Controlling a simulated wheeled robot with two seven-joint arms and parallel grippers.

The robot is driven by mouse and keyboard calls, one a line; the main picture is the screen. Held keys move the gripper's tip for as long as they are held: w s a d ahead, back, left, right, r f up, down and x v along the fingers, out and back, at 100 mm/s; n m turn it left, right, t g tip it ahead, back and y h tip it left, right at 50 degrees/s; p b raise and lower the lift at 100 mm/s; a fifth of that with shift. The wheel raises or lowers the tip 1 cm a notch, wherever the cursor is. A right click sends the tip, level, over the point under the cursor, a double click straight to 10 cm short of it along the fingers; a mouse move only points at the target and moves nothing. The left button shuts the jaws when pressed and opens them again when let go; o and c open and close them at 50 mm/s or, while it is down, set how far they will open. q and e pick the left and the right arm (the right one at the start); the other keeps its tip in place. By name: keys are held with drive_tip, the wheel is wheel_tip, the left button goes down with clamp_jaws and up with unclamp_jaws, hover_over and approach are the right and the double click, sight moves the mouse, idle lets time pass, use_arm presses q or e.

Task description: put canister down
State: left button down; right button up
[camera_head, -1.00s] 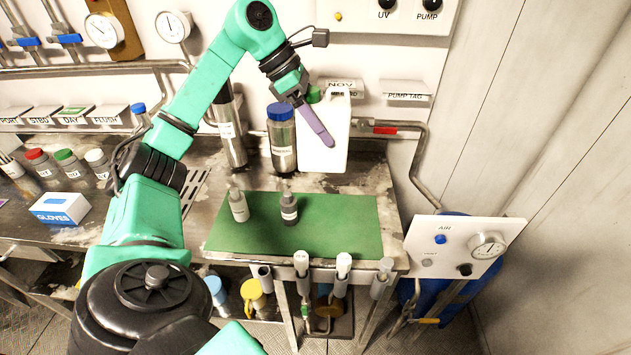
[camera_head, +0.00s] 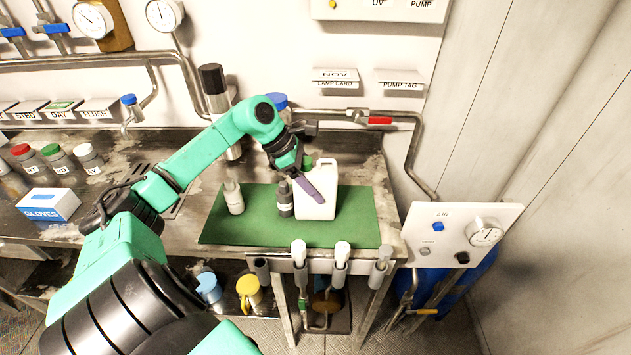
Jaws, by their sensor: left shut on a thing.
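The white canister (camera_head: 322,199) has a handle at its top and a green cap, partly hidden by my gripper. It is upright over the green mat (camera_head: 352,222), at the mat's middle right. I cannot tell whether its base touches the mat. My left gripper (camera_head: 310,186) is at the canister's upper left and shut on it; its purple finger lies across the white front. A dark grey bottle (camera_head: 285,200) stands on the mat close to the canister's left side. A lighter grey bottle (camera_head: 234,198) stands further left. My right gripper is not in view.
A tall steel cylinder (camera_head: 215,90) and a blue-capped container (camera_head: 277,100) stand behind the arm. A gloves box (camera_head: 48,205) and several capped jars are at left. Tool holders line the bench's front edge. The mat's right end is clear.

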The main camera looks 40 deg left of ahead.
use_arm(q)
drive_tip(key=shift+c, duration=0.3)
unclamp_jaws()
drive_tip(key=shift+o, duration=0.3)
drive_tip(key=shift+s, duration=0.1)
drive_tip(key=shift+r, duration=0.1)
